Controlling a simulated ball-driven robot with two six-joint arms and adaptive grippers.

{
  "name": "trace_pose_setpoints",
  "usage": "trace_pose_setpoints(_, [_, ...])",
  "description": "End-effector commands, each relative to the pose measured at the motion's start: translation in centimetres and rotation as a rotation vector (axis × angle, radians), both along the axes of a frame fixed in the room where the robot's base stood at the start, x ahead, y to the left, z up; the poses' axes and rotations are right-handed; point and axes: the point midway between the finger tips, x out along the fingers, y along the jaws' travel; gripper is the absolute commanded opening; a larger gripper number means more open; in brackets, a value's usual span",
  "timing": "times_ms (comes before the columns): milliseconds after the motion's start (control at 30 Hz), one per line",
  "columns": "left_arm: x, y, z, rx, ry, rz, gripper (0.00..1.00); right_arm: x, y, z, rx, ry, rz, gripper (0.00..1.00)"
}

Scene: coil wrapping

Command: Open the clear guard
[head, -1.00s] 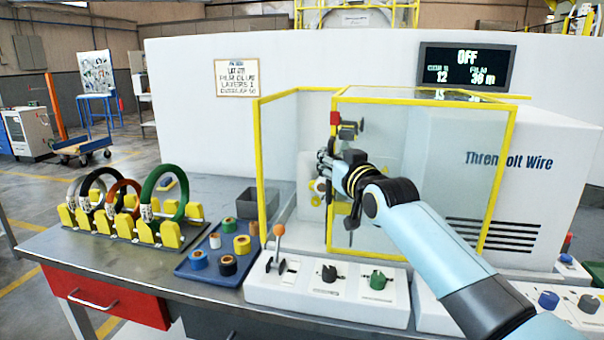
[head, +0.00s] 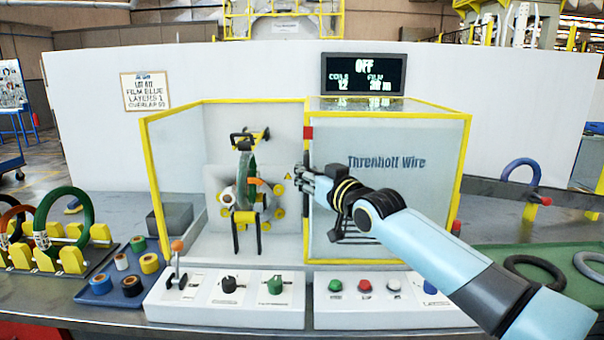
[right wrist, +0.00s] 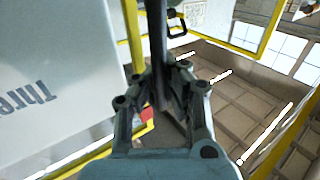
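The clear guard (head: 395,160) is a yellow-framed see-through panel over the right half of the enclosure. The left half of the front stands open, baring the wrapping head with a green coil (head: 246,175). A red block (head: 308,132) sits high on the panel's left edge. My right gripper (head: 303,180) is at that edge. In the right wrist view, a dark upright handle bar (right wrist: 158,45) runs between its fingers (right wrist: 160,95), which appear closed around it; the contact is partly hidden. My left gripper is not in view.
A control box with an orange-knobbed lever (head: 177,262) and a button box (head: 390,312) stand in front. A blue tray of film rolls (head: 125,290) and a coil rack (head: 72,260) are at left. A green mat (head: 510,290) with dark coils lies at right.

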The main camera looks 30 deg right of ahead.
Motion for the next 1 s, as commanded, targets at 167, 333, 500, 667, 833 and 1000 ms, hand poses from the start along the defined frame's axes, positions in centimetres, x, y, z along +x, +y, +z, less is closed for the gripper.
trace_pose_setpoints(167, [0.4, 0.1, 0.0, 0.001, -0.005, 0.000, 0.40, -0.2, 0.1, -0.8, 0.004, 0.015, -0.001, 0.00])
trace_pose_setpoints(333, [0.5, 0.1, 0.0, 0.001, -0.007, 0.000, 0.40, -0.2, 0.1, -0.8, 0.003, 0.015, -0.001, 0.12])
trace_pose_setpoints(500, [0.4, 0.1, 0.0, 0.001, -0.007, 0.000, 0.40, -0.1, 0.0, -0.5, 0.002, 0.009, -0.001, 0.34])
trace_pose_setpoints(667, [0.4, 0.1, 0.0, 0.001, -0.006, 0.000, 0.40, -0.1, 0.0, -0.3, 0.001, 0.006, 0.000, 0.36])
trace_pose_setpoints(833, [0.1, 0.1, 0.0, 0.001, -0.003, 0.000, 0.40, -0.3, 0.0, -0.3, -0.001, 0.005, 0.000, 0.36])
trace_pose_setpoints(1000, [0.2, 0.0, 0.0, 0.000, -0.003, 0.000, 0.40, -2.2, 0.0, -0.4, -0.004, 0.006, 0.001, 0.36])
